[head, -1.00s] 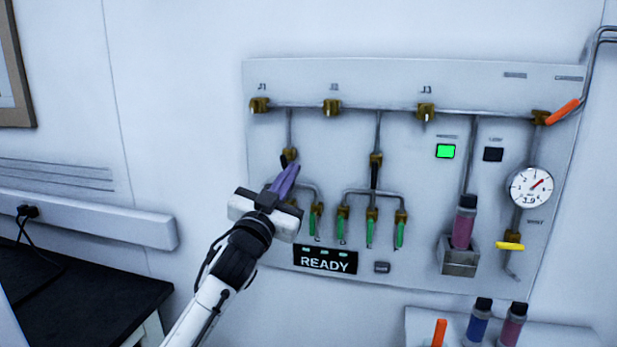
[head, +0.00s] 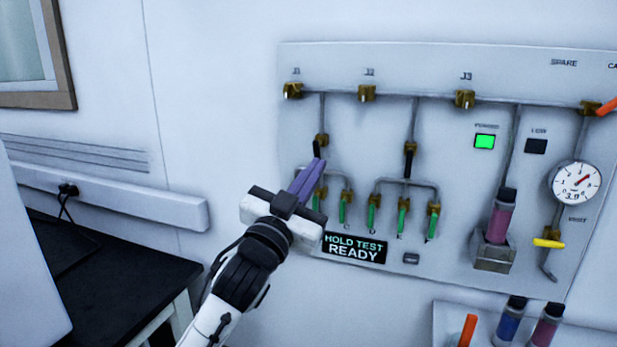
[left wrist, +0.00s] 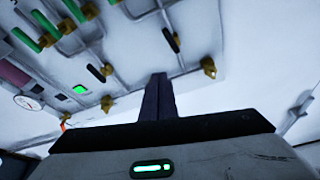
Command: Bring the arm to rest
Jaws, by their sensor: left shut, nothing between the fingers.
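My left gripper (head: 307,180) is shut and empty, its purple fingers together, in front of the lower left of the wall panel (head: 440,75). In the left wrist view its dark fingers (left wrist: 157,98) are pressed together with nothing between them. Whether the fingertips touch the panel cannot be told. The gripper hides part of the leftmost green-handled valves. The display (head: 354,248) beside the gripper reads "HOLD TEST READY". My right gripper does not show.
The panel carries brass valves, green handles (head: 404,218), a lit green lamp (head: 485,142), a gauge (head: 575,183) and a pink vial (head: 500,217) in a holder. A shelf (head: 455,310) with vials is lower right. A black bench (head: 120,285) is at left.

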